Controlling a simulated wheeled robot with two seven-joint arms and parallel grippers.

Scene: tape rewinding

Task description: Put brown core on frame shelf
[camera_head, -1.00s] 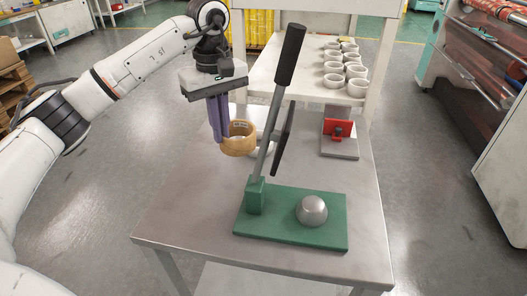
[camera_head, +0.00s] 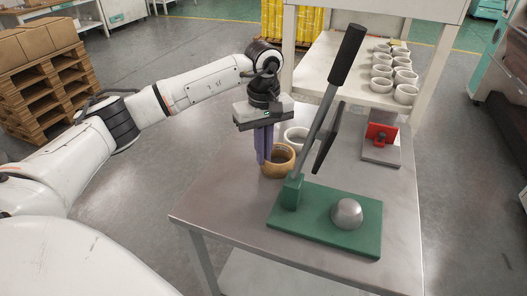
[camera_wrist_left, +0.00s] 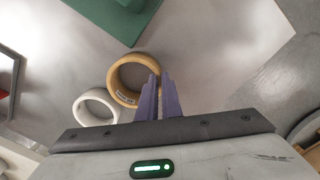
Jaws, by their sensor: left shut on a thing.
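The brown core (camera_head: 278,173) is a tan ring at the left part of the metal table, left of the lever tool. My left gripper (camera_head: 264,163) points down with its purple fingers closed on the near-left wall of the ring. In the left wrist view the fingers (camera_wrist_left: 159,80) overlap the brown core's edge (camera_wrist_left: 113,82), and a small label shows on it. I cannot tell whether its base touches the table. The frame shelf (camera_head: 335,78) is the pale board behind the table, between white posts. My right gripper is not in view.
A white core (camera_head: 289,137) stands just behind the brown one. The green-based lever tool (camera_head: 325,220) with its upright black handle (camera_head: 347,55) is close on the right. Several white cores (camera_head: 381,85) fill the shelf's right part; its left part is bare. A red fixture (camera_head: 380,133) sits at the table's right.

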